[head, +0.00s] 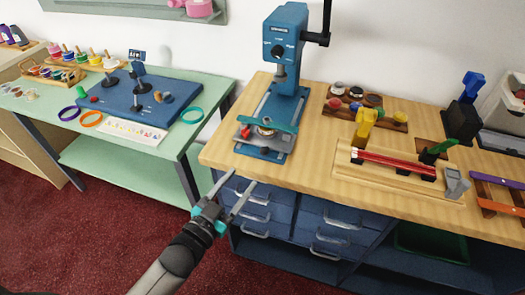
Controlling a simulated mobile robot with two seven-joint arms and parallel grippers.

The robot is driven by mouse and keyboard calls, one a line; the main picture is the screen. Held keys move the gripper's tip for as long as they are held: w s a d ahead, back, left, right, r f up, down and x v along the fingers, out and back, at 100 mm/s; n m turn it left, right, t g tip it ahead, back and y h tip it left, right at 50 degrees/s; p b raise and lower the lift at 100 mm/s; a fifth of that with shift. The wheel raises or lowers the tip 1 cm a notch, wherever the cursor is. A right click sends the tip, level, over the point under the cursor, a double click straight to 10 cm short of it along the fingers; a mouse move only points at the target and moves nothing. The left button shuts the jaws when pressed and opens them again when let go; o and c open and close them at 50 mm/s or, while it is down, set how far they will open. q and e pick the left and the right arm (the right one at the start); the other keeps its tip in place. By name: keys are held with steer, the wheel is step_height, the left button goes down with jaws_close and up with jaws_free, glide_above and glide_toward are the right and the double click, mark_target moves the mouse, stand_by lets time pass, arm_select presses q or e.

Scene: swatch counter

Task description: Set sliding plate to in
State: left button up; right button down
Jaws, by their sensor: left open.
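A blue press (287,38) with a black crank handle stands on the wooden counter (225,153). Its blue base runs toward the counter's front edge. What looks like the sliding plate (248,134) is a grey piece at the near end of this base, out in front of the press column. A teal bar (283,124) and a small round metal part lie over it. My left gripper (239,179) is open and empty, in front of the counter edge, below and left of the plate, and apart from it. My right gripper is not in view.
Blue drawers (330,238) with metal handles are under the counter. A wooden fixture with red rods (395,162) and a yellow clamp (364,126) stand right of the press. A green table (205,85) with a blue board is at left. Red carpet is clear in front.

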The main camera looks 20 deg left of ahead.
mark_target(262, 154)
arm_select(q)
steer(key=b+x, duration=0.1)
steer(key=x, duration=1.1)
steer(key=shift+d+f+b, duration=0.1)
steer(key=shift+b, duration=0.25)
jaws_close()
stand_by(0.9)
